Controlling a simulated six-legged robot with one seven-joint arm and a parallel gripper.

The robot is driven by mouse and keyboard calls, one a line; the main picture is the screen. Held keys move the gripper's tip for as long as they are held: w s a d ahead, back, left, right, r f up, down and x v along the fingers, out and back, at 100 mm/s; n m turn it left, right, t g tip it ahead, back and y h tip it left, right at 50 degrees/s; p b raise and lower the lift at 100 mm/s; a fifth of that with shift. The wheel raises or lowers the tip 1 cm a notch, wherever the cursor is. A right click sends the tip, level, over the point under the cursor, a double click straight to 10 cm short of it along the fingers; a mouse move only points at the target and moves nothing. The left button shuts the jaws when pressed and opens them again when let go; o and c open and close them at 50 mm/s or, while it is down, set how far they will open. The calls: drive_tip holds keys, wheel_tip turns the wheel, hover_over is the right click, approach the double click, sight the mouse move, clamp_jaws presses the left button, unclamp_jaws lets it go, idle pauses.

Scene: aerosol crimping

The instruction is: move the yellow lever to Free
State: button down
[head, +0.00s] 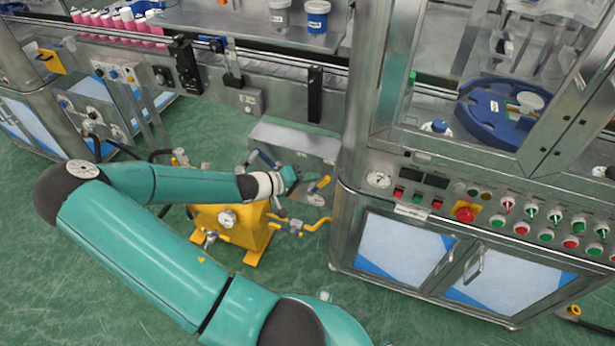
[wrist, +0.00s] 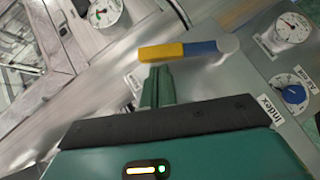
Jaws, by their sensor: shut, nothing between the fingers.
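The lever shows in the wrist view with a yellow end (wrist: 161,52), a blue middle part and a round grey hub at its right. My gripper (wrist: 160,72) is shut and empty, its fingertips just below the yellow end. I cannot tell whether they touch it. In the head view my gripper (head: 292,174) is at the grey box (head: 300,138), and a yellow handle (head: 323,183) shows to its right. No label reading Free is legible; a plate beside the yellow end is partly hidden by the lever and fingers.
In the wrist view, the Index label (wrist: 271,111), a blue knob (wrist: 292,94) and a gauge (wrist: 293,27) are at the right. In the head view, a yellow unit (head: 235,230) stands below my forearm and a steel cabinet (head: 400,250) is close at the right.

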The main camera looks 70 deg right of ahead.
drive_tip(key=shift+s, duration=0.25)
idle(0.4)
drive_tip(key=w+d+r+v, duration=0.1)
drive_tip(key=d+v, duration=0.1)
drive_tip(key=v, duration=1.1)
drive_tip(key=shift+r, duration=0.35)
drive_tip(key=shift+d, duration=0.1)
